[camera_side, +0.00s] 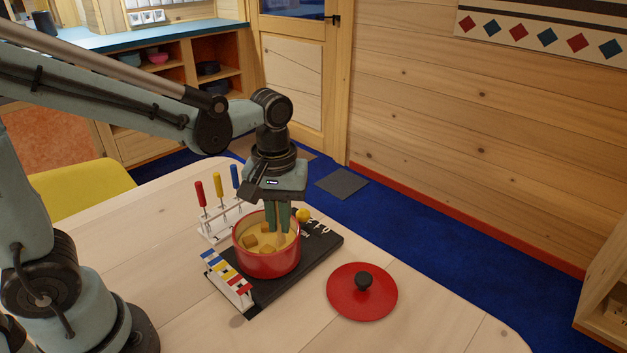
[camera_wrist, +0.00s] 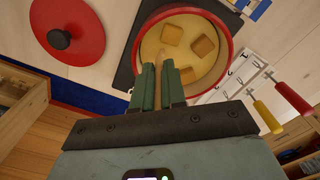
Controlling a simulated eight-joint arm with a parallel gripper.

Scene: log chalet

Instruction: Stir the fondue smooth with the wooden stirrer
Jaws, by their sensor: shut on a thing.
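The red fondue pot (camera_side: 266,266) stands on a black board (camera_side: 317,262) and holds pale yellow fondue (camera_side: 252,237) with brown cubes (camera_side: 267,249) in it. The pot also shows in the wrist view (camera_wrist: 226,58). My gripper (camera_side: 284,229) points down over the right side of the pot, its fingertips at about rim height or just inside. In the wrist view my gripper (camera_wrist: 164,66) is shut on the wooden stirrer (camera_wrist: 160,57); only a small tan part shows beyond the fingertips. The rest of the stirrer is hidden, and its depth in the fondue is unclear.
A red lid (camera_side: 350,300) with a black knob lies right of the board. A white rack (camera_side: 214,234) holds forks with red, yellow and blue handles behind the pot. A small colour-striped rack (camera_side: 230,280) stands at its front left. The table's front right is clear.

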